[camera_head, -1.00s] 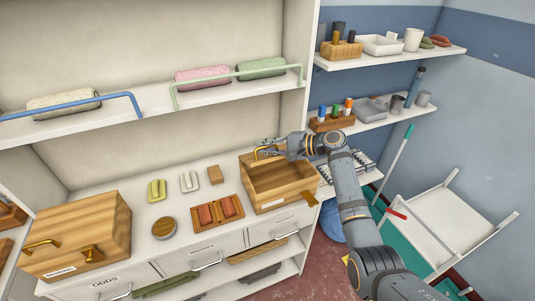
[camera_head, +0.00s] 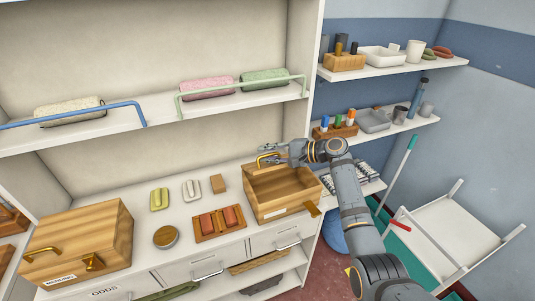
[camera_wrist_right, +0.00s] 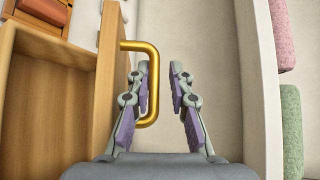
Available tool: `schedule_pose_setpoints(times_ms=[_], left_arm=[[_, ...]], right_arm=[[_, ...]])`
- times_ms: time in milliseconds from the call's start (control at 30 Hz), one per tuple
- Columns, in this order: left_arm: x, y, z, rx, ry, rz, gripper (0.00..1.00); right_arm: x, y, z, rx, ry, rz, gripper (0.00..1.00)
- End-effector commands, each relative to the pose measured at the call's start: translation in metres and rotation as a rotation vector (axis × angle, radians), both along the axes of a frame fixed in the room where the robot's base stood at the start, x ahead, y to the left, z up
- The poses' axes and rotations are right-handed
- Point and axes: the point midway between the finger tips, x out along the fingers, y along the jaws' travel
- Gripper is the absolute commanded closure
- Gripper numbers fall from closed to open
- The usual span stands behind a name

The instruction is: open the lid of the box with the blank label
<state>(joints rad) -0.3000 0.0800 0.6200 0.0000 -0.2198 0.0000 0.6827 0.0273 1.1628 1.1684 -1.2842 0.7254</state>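The wooden box with the blank label (camera_head: 276,215) stands at the right end of the white counter. Its inside is exposed, and its lid (camera_head: 250,172) is raised at the back; the lid shows edge-on in the right wrist view (camera_wrist_right: 107,75). The lid's brass handle (camera_wrist_right: 153,85) sticks out on the lid's outer side. My right gripper (camera_wrist_right: 159,68) is open at the handle, with a gap between its fingertips. The left finger overlaps the handle's bar; I cannot tell if it touches. In the head view the right gripper (camera_head: 270,154) is behind the box. My left gripper is not visible.
A closed wooden box (camera_head: 85,240) with a printed label stands at the left. A tray of red blocks (camera_head: 218,222), a round tin (camera_head: 165,237) and small blocks lie between the boxes. A shelf with rolled towels (camera_head: 207,88) runs above. A wall shelf (camera_head: 390,128) is at the right.

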Motion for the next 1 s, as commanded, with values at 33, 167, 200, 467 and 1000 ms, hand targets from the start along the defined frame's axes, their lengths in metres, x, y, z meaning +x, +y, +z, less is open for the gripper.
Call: schedule_pose_setpoints(times_ms=[33, 167, 200, 467, 1000], left_arm=[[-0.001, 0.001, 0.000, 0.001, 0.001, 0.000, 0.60], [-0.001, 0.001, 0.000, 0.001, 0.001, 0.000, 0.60], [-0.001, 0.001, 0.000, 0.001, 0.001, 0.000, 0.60], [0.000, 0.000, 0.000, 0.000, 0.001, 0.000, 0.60], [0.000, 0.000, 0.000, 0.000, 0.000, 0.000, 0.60]], right_arm=[[0.000, -0.001, 0.000, 0.000, 0.000, -0.001, 0.80], [-0.005, -0.013, 0.004, -0.002, -0.002, -0.002, 0.80], [-0.008, -0.020, 0.007, -0.004, -0.004, -0.003, 0.80], [-0.033, -0.075, 0.025, -0.005, -0.002, -0.003, 0.80], [-0.047, -0.105, 0.036, 0.000, 0.000, 0.000, 0.80]])
